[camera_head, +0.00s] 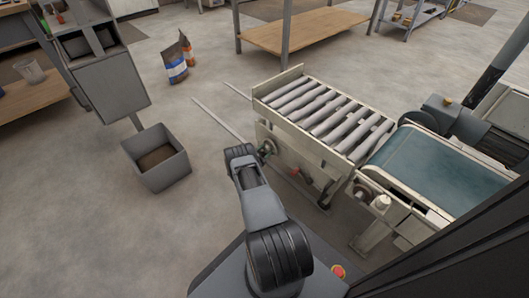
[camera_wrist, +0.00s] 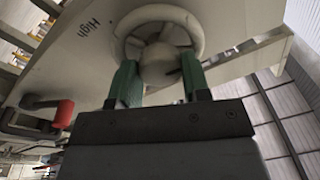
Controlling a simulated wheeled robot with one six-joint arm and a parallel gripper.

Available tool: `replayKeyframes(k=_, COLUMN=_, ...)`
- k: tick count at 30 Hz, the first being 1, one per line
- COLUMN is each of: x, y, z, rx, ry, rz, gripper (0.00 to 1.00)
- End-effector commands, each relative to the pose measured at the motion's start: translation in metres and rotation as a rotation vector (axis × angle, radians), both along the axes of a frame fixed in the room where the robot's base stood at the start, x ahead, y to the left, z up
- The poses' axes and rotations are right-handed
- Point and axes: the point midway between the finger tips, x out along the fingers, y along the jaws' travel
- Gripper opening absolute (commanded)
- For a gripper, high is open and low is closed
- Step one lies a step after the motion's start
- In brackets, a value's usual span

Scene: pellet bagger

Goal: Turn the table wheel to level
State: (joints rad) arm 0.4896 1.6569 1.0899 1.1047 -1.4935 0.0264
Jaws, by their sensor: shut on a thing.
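The table wheel (camera_wrist: 157,22) is a pale round handwheel with spokes, on the side panel of the roller table (camera_head: 262,103). In the wrist view, my gripper (camera_wrist: 158,78) has its two green fingers on either side of the wheel's rounded middle, shut on it. The wheel also shows in the head view (camera_head: 268,147), just beyond my arm's end. The word "High" is printed on the panel left of the wheel. My fingertips are hidden in the head view. I cannot tell from these views whether the table is level.
A red-handled lever (camera_wrist: 63,113) sticks out left of the wheel in the wrist view. A blue belt conveyor (camera_head: 440,170) adjoins the roller table on the right. A grey bin (camera_head: 172,172) stands on the floor at left; floor between is mostly clear.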

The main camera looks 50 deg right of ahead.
Motion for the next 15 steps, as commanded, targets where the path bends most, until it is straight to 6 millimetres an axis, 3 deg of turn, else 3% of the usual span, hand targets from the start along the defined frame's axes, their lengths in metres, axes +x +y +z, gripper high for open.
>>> replayKeyframes(k=15, x=0.0015, y=0.0006, z=-0.0009, rx=-0.035, ry=-0.487, rz=0.002, gripper=0.2)
